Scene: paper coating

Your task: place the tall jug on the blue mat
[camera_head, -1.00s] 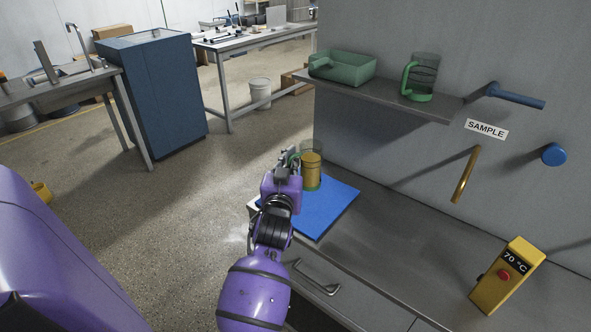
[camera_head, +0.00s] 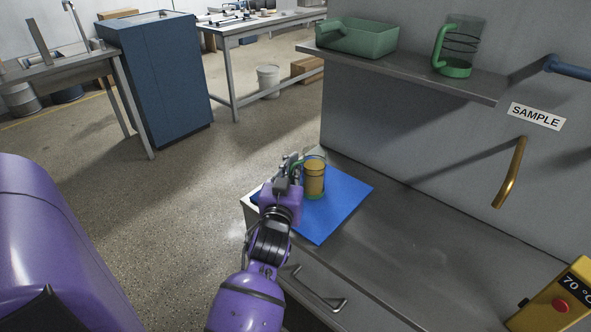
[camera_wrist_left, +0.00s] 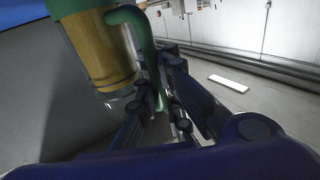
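The tall jug (camera_head: 314,180), clear with amber contents and a green base and handle, stands upright on the far part of the blue mat (camera_head: 338,208). My left gripper (camera_head: 291,168) is at its handle side, left of the jug body. In the left wrist view the jug (camera_wrist_left: 102,50) appears upside down at the upper left. Its green handle (camera_wrist_left: 146,40) runs down between the spread fingers of my left gripper (camera_wrist_left: 158,95), with a gap visible between them. Firm contact with the handle cannot be made out. My right gripper is not in view.
A shelf (camera_head: 420,72) above holds a green tray (camera_head: 357,38) and another green-handled jug (camera_head: 457,48). A brass handle (camera_head: 511,172) sticks out of the wall. A yellow temperature device (camera_head: 556,300) stands at right. The counter (camera_head: 420,240) between is clear.

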